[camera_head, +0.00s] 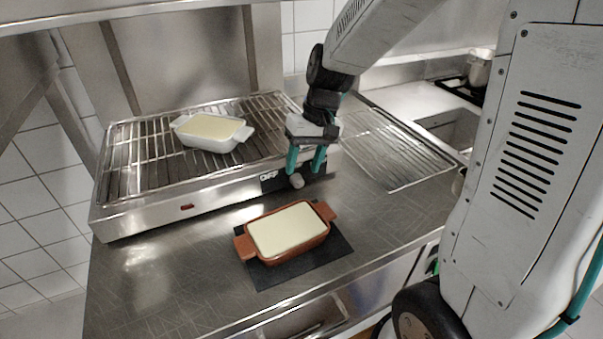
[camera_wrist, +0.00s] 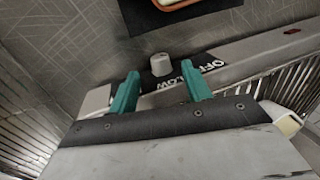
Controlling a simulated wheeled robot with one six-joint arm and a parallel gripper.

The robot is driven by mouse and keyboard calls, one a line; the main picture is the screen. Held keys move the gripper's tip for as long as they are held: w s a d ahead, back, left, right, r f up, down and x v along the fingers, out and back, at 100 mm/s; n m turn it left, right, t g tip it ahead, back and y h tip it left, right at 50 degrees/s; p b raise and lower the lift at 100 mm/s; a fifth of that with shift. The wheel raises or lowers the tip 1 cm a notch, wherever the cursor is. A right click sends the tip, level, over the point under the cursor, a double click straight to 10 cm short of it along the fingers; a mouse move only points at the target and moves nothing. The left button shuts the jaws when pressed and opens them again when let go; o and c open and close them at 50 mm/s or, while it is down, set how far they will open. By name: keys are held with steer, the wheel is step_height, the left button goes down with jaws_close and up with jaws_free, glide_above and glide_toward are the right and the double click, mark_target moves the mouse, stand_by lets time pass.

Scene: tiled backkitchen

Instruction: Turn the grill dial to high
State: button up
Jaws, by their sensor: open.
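The grill dial (camera_head: 297,181) is a small light grey knob on the front panel of the steel grill (camera_head: 150,213), near its right end. The dial's pointer cannot be made out. My gripper (camera_head: 306,160) hangs just above the dial in the head view, its teal fingers apart. In the wrist view my gripper (camera_wrist: 159,88) is open and empty, with the dial just beyond and between the fingertips, apparently not touched.
A white dish (camera_head: 212,131) with pale filling stands on the grill rack. A brown dish (camera_head: 288,231) with pale filling stands on a black mat (camera_head: 335,246) in front of the grill. A wire rack (camera_head: 395,150) lies to the right. The counter's front left is clear.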

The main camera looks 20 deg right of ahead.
steer(key=shift+v, duration=1.85)
steer(key=shift+s, duration=0.1)
